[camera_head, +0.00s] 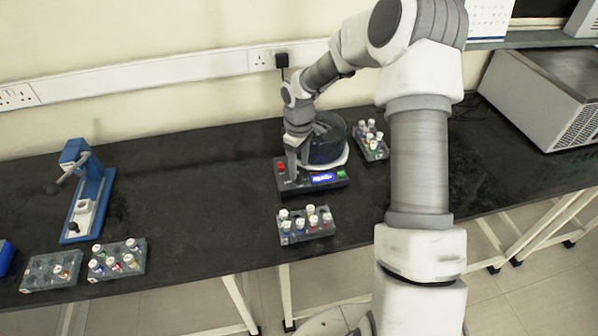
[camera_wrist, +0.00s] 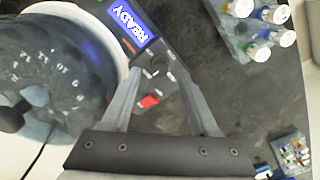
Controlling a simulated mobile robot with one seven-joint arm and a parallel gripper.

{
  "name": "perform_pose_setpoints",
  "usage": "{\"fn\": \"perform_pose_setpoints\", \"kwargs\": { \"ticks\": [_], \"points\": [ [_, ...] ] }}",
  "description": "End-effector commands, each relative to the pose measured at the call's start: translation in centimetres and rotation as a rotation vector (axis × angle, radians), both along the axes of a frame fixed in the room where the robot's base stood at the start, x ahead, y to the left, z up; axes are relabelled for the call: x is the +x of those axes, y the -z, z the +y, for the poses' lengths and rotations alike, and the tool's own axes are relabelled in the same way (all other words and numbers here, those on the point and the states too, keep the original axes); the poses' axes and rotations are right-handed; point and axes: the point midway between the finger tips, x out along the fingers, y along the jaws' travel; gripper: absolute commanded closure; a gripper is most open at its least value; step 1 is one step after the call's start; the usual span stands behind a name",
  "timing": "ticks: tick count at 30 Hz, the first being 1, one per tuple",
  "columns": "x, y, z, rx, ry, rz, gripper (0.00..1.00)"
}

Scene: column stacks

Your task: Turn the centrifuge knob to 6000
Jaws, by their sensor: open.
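The centrifuge (camera_head: 327,145) stands on the dark bench with its dark round bowl behind a low front panel. The lit blue display (camera_head: 323,178) reads READY in the wrist view (camera_wrist: 136,24). The centrifuge knob (camera_wrist: 158,68) is small and dark, on the panel between the display and a red switch (camera_wrist: 149,101). White marks lie around it, too small to read. My gripper (camera_wrist: 160,76) is open, its two fingers on either side of the knob, with no clear contact. In the head view my gripper (camera_head: 292,176) points down over the panel's left part and hides the knob.
A vial rack (camera_head: 305,236) stands in front of the centrifuge and another (camera_head: 372,152) at its right. Two more racks (camera_head: 50,282) (camera_head: 135,266) and a blue press (camera_head: 83,205) are at the left. A grey machine (camera_head: 545,95) stands far right. The bench left of the centrifuge is clear.

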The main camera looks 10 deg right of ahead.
Motion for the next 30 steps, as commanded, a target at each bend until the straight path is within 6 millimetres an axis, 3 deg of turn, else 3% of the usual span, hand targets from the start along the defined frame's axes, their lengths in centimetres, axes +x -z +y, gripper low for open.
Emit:
{"fn": "perform_pose_setpoints", "kwargs": {
  "ticks": [6,17,27,30],
  "points": [
    [0.0,2.4,0.0,-0.001,0.0,0.001,0.39],
    [0.0,2.8,0.0,0.0,0.001,0.0,0.41],
    [0.0,2.7,0.0,0.0,0.001,0.0,1.0],
    [0.0,2.7,0.0,0.0,0.001,0.0,1.0]
  ]
}}
